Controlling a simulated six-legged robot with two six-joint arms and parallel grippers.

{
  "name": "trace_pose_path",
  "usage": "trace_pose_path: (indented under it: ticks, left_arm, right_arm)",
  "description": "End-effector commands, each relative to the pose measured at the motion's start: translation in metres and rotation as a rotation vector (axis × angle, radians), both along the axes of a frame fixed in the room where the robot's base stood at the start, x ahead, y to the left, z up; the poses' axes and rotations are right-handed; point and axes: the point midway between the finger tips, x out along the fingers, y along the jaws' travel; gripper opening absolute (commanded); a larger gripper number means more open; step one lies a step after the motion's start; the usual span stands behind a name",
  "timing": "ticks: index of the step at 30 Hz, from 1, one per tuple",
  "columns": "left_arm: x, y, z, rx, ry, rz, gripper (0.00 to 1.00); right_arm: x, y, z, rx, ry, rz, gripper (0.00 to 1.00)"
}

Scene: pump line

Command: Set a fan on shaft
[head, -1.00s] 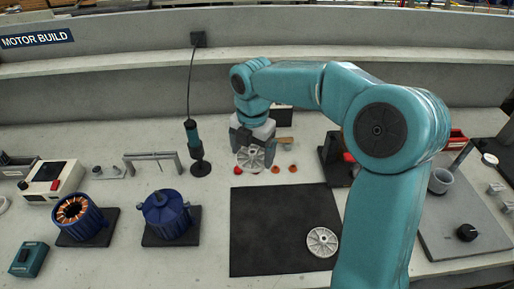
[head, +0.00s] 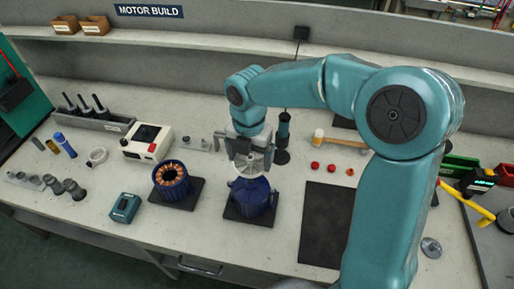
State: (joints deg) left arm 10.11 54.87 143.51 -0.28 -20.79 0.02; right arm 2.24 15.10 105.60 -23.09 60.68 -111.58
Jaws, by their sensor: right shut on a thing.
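My right gripper (head: 247,150) is shut on a light grey spoked fan (head: 254,163). It holds the fan flat-side tilted toward me, right at the top of the closed blue motor (head: 251,203). The fan overlaps the motor's top in the picture, and I cannot tell whether they touch. The motor stands upright on a black base plate (head: 236,215). Its shaft is hidden behind the fan and gripper. My left gripper is not in view.
An open blue motor with copper windings (head: 171,181) stands to the left, near a teal box (head: 125,208). A black mat (head: 322,225) lies to the right, partly behind my right arm. Red caps (head: 316,167) and an upright teal screwdriver (head: 283,135) stand behind.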

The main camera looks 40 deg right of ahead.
Motion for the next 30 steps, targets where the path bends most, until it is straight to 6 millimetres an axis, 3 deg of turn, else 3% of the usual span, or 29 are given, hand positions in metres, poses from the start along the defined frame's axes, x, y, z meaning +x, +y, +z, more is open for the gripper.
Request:
trace_pose_path:
  ticks: [1, 5, 19, 30]
  left_arm:
    - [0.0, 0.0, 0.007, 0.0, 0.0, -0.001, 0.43]
    - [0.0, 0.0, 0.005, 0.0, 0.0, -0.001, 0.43]
    - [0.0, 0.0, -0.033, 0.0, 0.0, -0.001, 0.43]
    - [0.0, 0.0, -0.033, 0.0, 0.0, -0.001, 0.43]
  right_arm:
    - [-0.001, 0.002, 0.007, 0.001, -0.001, 0.007, 0.72]
    - [-0.002, 0.002, 0.006, 0.0, -0.002, 0.012, 0.72]
    - [-0.002, 0.002, -0.035, 0.0, -0.004, 0.012, 0.72]
    - [0.0, 0.005, -0.036, 0.0, -0.004, 0.014, 0.72]
